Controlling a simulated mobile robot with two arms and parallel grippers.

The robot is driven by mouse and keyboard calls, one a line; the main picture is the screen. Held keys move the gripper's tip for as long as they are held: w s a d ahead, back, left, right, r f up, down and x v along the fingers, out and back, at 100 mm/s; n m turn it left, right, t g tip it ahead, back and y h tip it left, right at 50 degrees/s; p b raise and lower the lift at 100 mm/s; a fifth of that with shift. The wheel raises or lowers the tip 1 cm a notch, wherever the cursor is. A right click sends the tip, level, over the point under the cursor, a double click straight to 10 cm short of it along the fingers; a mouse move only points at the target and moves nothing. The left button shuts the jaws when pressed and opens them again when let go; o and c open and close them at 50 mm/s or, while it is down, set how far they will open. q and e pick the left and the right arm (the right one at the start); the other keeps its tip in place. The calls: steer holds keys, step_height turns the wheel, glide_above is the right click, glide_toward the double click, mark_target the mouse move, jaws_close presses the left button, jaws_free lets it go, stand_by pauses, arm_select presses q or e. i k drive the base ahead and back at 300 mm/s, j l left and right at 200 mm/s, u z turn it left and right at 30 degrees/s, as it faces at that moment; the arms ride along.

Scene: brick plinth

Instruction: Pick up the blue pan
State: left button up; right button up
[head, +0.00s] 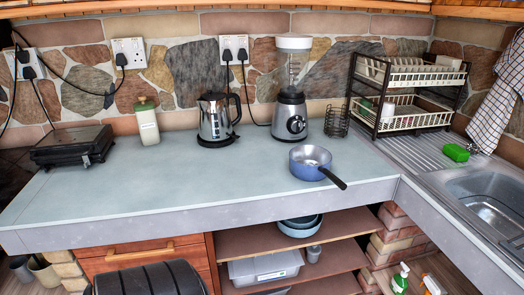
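The blue pan (309,172) stands upright on the grey-green countertop (200,185), near the front edge and right of the middle. Its inside is pale and looks empty. Its dark handle (333,179) points to the front right, toward the counter's edge. Nothing is seen touching the pan. Neither of my grippers shows in the head view.
Behind the pan stand a blender (290,115), a steel kettle (215,122) and a wire holder (337,122). A dish rack (405,115) and sink (490,210) are to the right. The counter left of the pan is clear. Open shelves (245,243) lie below.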

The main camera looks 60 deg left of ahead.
mark_target(307, 162)
steer(key=u, duration=1.5)
steer(key=i+j, duration=0.3)
steer(key=j, duration=0.05)
